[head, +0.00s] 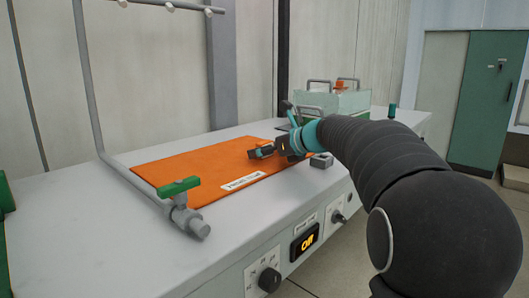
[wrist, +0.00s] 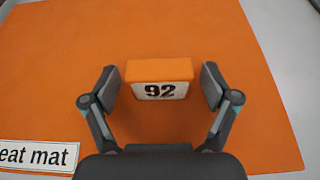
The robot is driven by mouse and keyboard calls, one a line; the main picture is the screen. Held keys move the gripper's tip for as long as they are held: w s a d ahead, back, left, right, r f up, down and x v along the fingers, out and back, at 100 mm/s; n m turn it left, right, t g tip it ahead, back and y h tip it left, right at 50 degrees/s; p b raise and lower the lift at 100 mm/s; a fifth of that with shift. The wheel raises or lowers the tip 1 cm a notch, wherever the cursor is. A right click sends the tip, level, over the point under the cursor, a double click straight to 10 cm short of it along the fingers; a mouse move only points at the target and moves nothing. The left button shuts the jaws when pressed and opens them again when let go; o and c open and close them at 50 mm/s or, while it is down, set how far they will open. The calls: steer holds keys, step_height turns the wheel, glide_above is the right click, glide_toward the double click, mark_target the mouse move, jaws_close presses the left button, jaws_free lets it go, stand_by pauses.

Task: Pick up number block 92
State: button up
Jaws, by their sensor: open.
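Number block 92 (wrist: 159,78) has an orange top and a white front face with a black 92. In the wrist view it sits on the orange mat (wrist: 60,85), between my two fingers. My gripper (wrist: 161,88) is open, one finger on each side of the block, with a gap visible on both sides. In the head view my gripper (head: 272,150) is low over the right part of the orange mat (head: 190,165). I cannot clearly make out the block there, behind the gripper.
A grey pipe frame with a green-handled valve (head: 180,186) stands at the mat's left front. A small grey block (head: 321,160) lies right of my gripper near the bench edge. A pale green box (head: 335,102) stands behind.

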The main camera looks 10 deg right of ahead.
steer(key=c, duration=1.2)
steer(key=shift+o, duration=0.2)
